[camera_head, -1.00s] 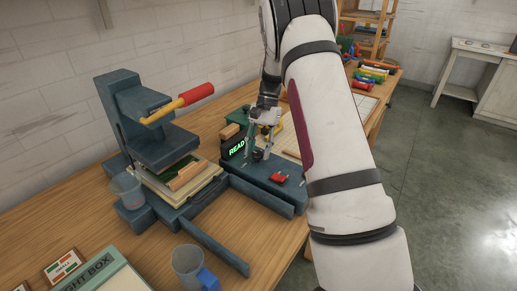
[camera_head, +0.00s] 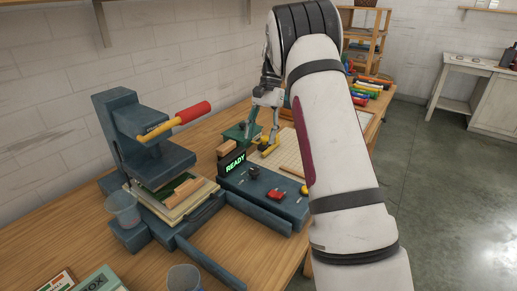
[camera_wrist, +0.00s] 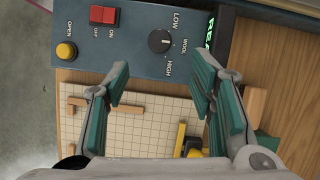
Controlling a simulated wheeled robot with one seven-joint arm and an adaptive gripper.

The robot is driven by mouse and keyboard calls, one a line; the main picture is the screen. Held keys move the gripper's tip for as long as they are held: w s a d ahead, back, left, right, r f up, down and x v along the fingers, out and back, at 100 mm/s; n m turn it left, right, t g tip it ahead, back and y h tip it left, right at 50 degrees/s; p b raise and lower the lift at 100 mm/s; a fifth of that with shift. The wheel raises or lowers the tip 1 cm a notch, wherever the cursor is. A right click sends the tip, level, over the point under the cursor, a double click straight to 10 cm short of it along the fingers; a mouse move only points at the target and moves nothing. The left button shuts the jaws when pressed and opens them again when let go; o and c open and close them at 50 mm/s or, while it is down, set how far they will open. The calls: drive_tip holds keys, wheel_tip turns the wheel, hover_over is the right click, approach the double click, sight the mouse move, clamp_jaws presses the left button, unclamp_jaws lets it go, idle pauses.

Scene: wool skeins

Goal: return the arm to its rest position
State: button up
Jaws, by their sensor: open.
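My gripper (camera_head: 262,134) is raised above the bench behind the blue-grey control box (camera_head: 262,200). Its two fingers are apart and nothing is between them. In the wrist view my gripper (camera_wrist: 162,98) also shows open, with green-lined fingers over the edge of the box and a gridded board (camera_wrist: 140,125). My white arm (camera_head: 335,140) reaches forward from the lower right and covers part of the bench.
A press (camera_head: 150,150) with a red-and-yellow handle stands left. A green READY display (camera_head: 235,163), a red switch (camera_wrist: 105,15) and a knob (camera_wrist: 161,40) sit by the box. Clear cups (camera_head: 184,279) stand in front. Floor at right is open.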

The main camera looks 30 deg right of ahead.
drive_tip(key=shift+v, duration=0.8)
drive_tip(key=s+a+r+n+t+h+p, duration=0.25)
drive_tip(key=s+a+r+n, duration=0.25)
drive_tip(key=s+a+r, duration=0.95)
drive_tip(key=s+a+n+t+p, duration=0.1)
drive_tip(key=s+a+n+t, duration=0.1)
drive_tip(key=s, duration=0.9)
drive_tip(key=s+a+f+n+t+h+p, duration=0.1)
drive_tip(key=s+a+n, duration=0.3)
drive_tip(key=s, duration=0.7)
drive_tip(key=shift+f+n+t+p, duration=0.2)
drive_tip(key=shift+n+t+p, duration=0.2)
drive_tip(key=shift+n+t, duration=0.1)
